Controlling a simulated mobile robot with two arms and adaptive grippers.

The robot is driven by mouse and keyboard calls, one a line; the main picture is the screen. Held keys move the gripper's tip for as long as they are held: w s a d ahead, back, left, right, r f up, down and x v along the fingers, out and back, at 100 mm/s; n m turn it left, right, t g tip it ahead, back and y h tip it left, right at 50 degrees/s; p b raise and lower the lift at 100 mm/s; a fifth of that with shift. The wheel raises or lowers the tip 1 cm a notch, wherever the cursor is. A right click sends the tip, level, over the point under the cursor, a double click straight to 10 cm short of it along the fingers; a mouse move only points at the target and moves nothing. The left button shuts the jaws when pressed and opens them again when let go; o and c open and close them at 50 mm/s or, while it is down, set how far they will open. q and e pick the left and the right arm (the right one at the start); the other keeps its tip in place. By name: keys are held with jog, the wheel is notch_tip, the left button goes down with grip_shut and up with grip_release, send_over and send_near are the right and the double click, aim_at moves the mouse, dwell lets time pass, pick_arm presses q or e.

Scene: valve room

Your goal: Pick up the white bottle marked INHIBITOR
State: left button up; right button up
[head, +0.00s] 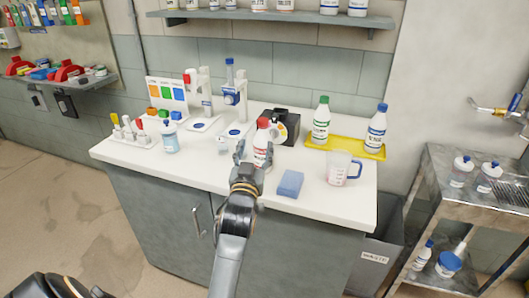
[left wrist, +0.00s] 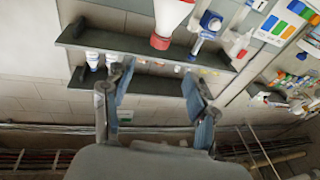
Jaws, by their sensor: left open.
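A white bottle with a red cap (head: 262,137) stands on the white counter, behind my left gripper. Its label is too small to read, and its lower part is partly hidden by the gripper. My left gripper (head: 254,154) is open, its fingers pointing toward this bottle. In the left wrist view, which looks upside down, a white bottle with a red cap (left wrist: 172,14) shows at the top edge, past the open fingers (left wrist: 160,78). Nothing is between the fingers there. I cannot tell whether a finger touches the bottle. My right gripper is not in view.
A blue sponge (head: 290,184) and a clear measuring jug (head: 341,168) are to the right. A yellow tray (head: 346,149) holds a green-capped bottle (head: 321,121) and a blue-capped bottle (head: 376,128). A black device (head: 288,122) stands behind. A wash bottle (head: 170,138) is left.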

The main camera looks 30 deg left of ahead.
aim_at(262, 125)
pick_arm(q)
jog(key=p+x, duration=0.1)
jog(key=x, duration=0.6)
jog(key=shift+w+a+f, duration=0.15)
jog(key=shift+w, duration=0.05)
jog(key=shift+w+a, duration=0.1)
jog(key=shift+w, duration=0.25)
jog(key=p+x, duration=0.1)
jog(key=x, duration=0.3)
jog(key=shift+w+f+p, duration=0.1)
jog(key=shift+w+p, duration=0.2)
jog(key=shift+w, duration=0.1)
grip_shut()
